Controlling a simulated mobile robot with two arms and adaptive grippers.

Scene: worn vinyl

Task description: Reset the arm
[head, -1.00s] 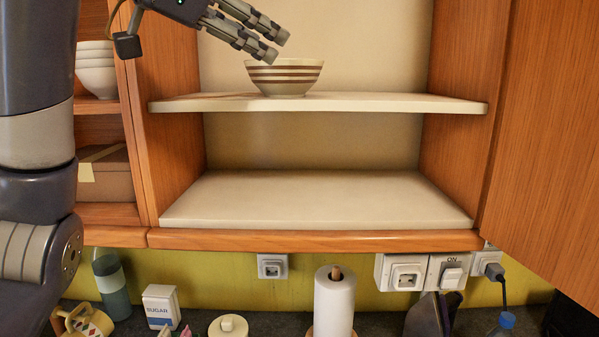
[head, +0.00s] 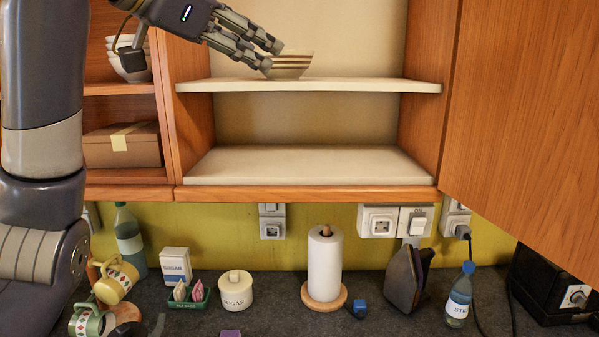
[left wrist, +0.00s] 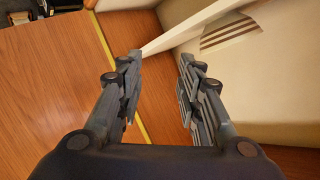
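My left gripper (head: 272,56) is raised in front of the open cupboard at shelf height, its arm coming in from the left. In the left wrist view its two fingers (left wrist: 158,75) stand apart with nothing between them. A striped bowl (head: 291,66) stands upright on the middle shelf (head: 350,86), partly hidden behind the fingertips in the head view. In the left wrist view the bowl (left wrist: 230,32) lies beyond the fingers, apart from them. My right gripper is not in view.
The cupboard door (head: 520,130) hangs open at right. Stacked bowls (head: 130,65) and a cardboard box (head: 123,145) fill the left shelves. The counter below holds a paper towel roll (head: 325,262), a sugar jar (head: 236,290), an iron (head: 405,278), a bottle (head: 459,296) and mugs (head: 115,281).

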